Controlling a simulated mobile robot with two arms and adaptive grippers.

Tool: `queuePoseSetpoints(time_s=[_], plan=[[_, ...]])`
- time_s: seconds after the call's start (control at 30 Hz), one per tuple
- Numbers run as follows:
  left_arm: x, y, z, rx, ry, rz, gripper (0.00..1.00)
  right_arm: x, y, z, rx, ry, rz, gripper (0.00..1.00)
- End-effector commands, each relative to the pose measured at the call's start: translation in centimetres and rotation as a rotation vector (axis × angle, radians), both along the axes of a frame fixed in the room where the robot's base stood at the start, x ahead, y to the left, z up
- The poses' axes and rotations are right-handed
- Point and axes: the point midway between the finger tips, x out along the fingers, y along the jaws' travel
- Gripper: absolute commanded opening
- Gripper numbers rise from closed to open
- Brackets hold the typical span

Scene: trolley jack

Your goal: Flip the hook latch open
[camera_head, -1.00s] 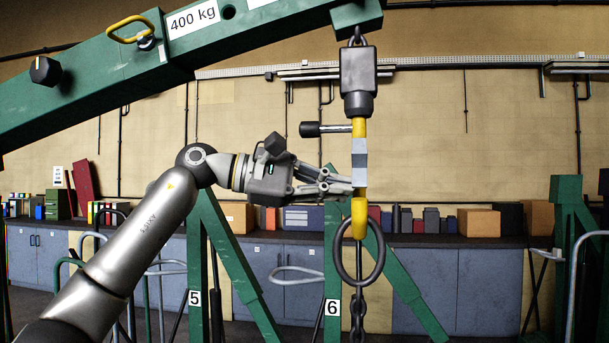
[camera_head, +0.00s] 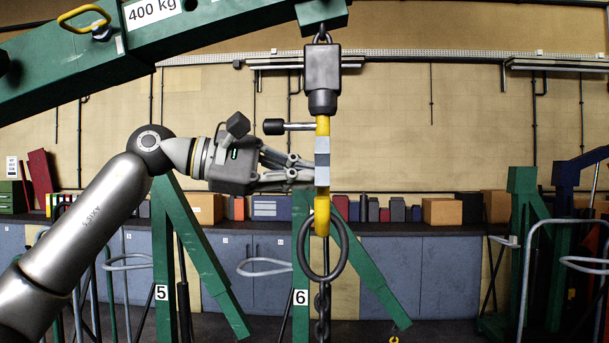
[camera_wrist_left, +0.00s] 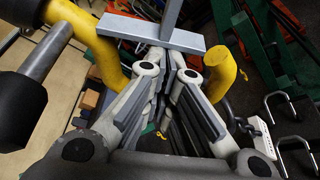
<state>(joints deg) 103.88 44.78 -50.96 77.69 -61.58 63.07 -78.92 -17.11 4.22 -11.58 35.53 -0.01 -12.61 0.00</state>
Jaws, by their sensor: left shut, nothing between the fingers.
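The yellow hook (camera_head: 322,217) hangs upright below a black block (camera_head: 322,75) and carries a dark ring (camera_head: 323,276) in its bend. A grey latch plate (camera_head: 322,158) spans the hook's opening; in the left wrist view the latch (camera_wrist_left: 150,32) looks like a T between two yellow hook parts (camera_wrist_left: 90,40). A short dark handle on a metal rod (camera_head: 285,127) sticks out left of the hook's upper part. My left gripper (camera_head: 308,170) is shut and empty, its fingertips at the latch from the left; contact cannot be told. My right gripper is out of view.
A green crane boom (camera_head: 215,32) runs above the arm to the hook's block. A chain (camera_head: 322,310) hangs below the ring. Green stands (camera_head: 165,260) and a long cabinet row (camera_head: 440,285) stand behind. The space right of the hook looks free.

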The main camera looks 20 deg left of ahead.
Motion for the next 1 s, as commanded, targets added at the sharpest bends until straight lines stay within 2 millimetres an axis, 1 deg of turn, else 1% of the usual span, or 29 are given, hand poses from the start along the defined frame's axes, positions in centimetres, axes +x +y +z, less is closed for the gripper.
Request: queuePoseSetpoints(time_s=[0.03,0.47,0.73,1.0], plan=[[0.0,0.0,0.1,-0.002,0.013,0.0,0.0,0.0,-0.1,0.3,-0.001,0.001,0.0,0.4],[-0.3,-0.1,0.3,-0.02,0.094,-0.001,0.0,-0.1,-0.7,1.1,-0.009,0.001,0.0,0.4],[-0.8,-0.2,0.6,-0.054,0.26,-0.002,0.0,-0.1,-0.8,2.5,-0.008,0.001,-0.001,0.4],[-2.0,-0.5,1.0,-0.051,0.252,-0.002,0.0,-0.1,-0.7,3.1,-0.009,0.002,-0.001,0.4]])
